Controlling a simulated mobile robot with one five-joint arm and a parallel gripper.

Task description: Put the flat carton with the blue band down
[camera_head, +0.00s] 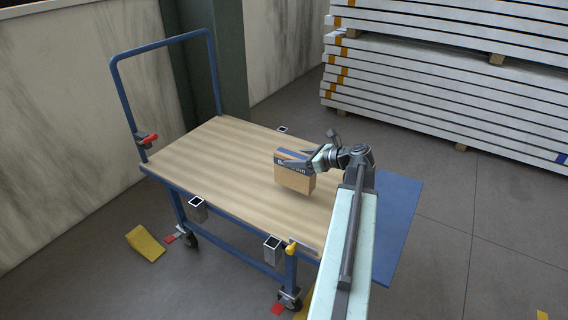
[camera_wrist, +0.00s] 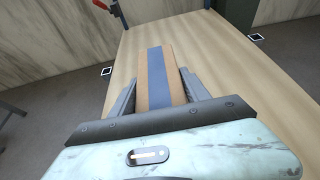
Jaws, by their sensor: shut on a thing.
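The flat carton with the blue band (camera_head: 294,180) is brown cardboard with a blue stripe along its upper part. My gripper (camera_head: 310,160) is shut on it and holds it from the right in the head view, over the wooden top of the blue cart (camera_head: 222,163). Whether the carton's underside touches the wood I cannot tell. In the wrist view the carton (camera_wrist: 160,72) sits between the two fingers of my gripper (camera_wrist: 160,88), its blue band running lengthwise. The fingers hide parts of its sides.
The wooden top around the carton is bare. A blue push handle (camera_head: 160,46) rises at the cart's far left end. A blue panel (camera_head: 398,222) extends at the right. Stacked white boards (camera_head: 440,85) stand behind. A yellow wedge (camera_head: 146,243) lies on the floor.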

